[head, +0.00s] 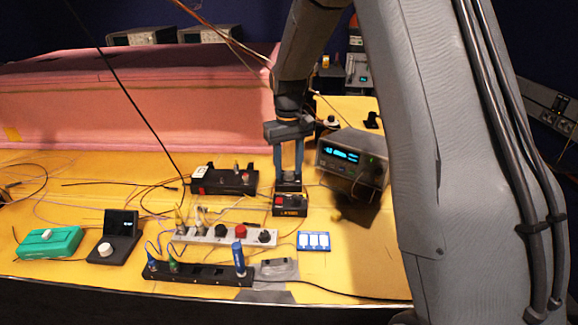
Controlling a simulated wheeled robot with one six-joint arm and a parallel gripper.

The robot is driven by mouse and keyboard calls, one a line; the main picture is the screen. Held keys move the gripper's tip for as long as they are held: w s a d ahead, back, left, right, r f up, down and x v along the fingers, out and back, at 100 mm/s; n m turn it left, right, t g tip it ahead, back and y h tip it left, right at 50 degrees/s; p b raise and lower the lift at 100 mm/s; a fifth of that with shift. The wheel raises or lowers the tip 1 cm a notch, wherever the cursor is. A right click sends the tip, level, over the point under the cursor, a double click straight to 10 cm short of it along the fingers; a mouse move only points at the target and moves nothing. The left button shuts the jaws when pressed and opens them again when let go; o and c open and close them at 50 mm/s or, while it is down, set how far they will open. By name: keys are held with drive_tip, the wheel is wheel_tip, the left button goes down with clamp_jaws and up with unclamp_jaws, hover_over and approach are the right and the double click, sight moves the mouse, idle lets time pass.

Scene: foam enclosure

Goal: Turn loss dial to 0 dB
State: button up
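A small black box (290,205) with a red patch and small orange lettering on its front stands on the yellow table, right of centre. The lettering is too small to read surely. A dark knob (290,176) shows on its raised back part; I take it to be the loss dial, but its marks and setting cannot be read. My gripper (290,174) points down from above. Its two blue-grey fingers are apart, with their tips at either side of the knob. I cannot tell whether they touch it; the fingers partly hide it.
A display unit (352,158) stands close on the right. A black box (224,181) with connectors is on the left. In front lie a grey strip with knobs (222,235), a black strip (195,273) and a blue-white card (313,241). Loose cables cross the table. Pink foam (130,105) rises behind.

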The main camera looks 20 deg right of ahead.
clamp_jaws()
drive_tip(key=shift+n, duration=0.3)
drive_tip(key=n, duration=0.3)
drive_tip(key=shift+p, duration=0.4)
drive_tip(key=n, duration=0.4)
drive_tip(key=shift+a+p, duration=0.1)
drive_tip(key=shift+p, duration=0.2)
drive_tip(key=n, duration=0.4)
drive_tip(key=shift+s+n, duration=0.1)
drive_tip(key=shift+n, duration=0.2)
drive_tip(key=shift+n+p, duration=0.35)
drive_tip(key=shift+n, duration=1.45)
